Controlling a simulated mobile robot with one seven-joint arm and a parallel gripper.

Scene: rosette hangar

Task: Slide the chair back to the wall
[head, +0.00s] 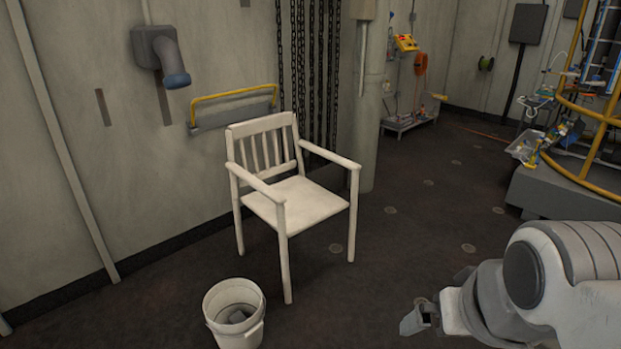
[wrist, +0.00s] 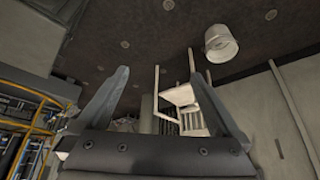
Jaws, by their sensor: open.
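A white wooden chair (head: 290,195) with armrests and a slatted back stands upright on the dark floor. Its back is toward the wall (head: 90,130), close to a yellow rail (head: 232,94). How wide the gap to the wall is, I cannot tell. My gripper (head: 420,318) is at the lower right of the head view, apart from the chair. In the wrist view the open gripper (wrist: 160,105) has its two fingers spread with nothing between them held. The chair also shows there (wrist: 182,97), farther off and upside down, partly hidden behind a finger.
A white bucket (head: 213,302) with something grey inside stands in front of the chair's left side. A pale column (head: 366,140) and hanging chains (head: 312,70) are behind the chair. A yellow-railed platform (head: 570,190) stands at right. Floor right of the chair is open.

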